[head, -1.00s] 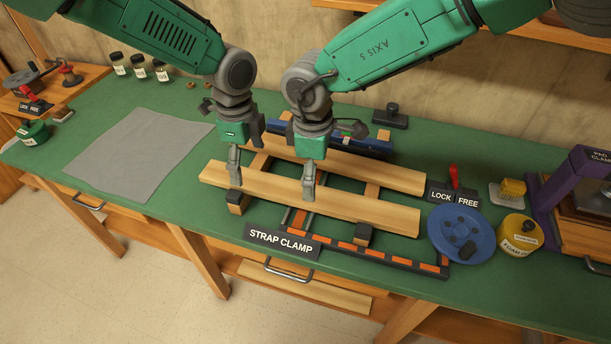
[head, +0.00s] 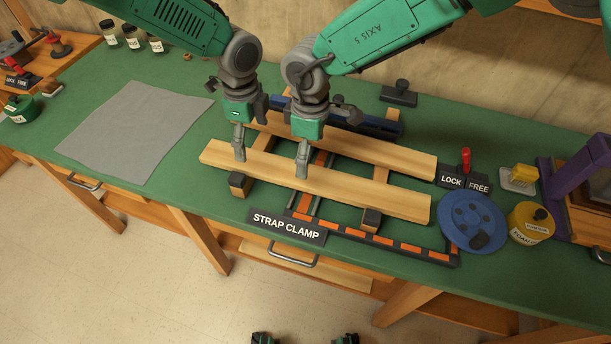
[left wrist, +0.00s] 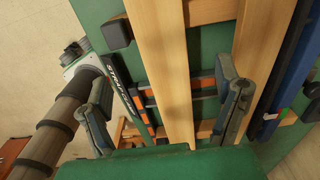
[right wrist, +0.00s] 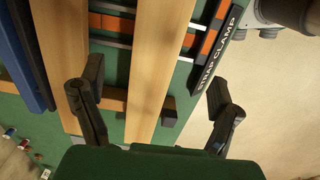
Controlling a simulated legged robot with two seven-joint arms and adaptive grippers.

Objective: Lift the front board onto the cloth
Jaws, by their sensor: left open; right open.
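The front board (head: 375,197) is a long pale wooden plank, nearest the bench's front edge, lying across small supports. It runs parallel to a similar rear board (head: 390,156). The grey cloth (head: 138,130) lies flat and bare on the bench to the left. My left gripper (head: 250,128) is open over the front board's left part. My right gripper (head: 322,140) is open over its middle. In the left wrist view, the fingers stand either side of the front board (left wrist: 163,60); the right wrist view also shows it between the fingers (right wrist: 155,70). I cannot tell whether they touch it.
The strap clamp sign (head: 287,227) and orange-marked strap frame (head: 410,249) lie in front of and under the boards. A lock/free lever (head: 466,160), blue disc (head: 470,215) and yellow tin (head: 530,222) stand to the right. Jars (head: 132,37) stand behind the cloth.

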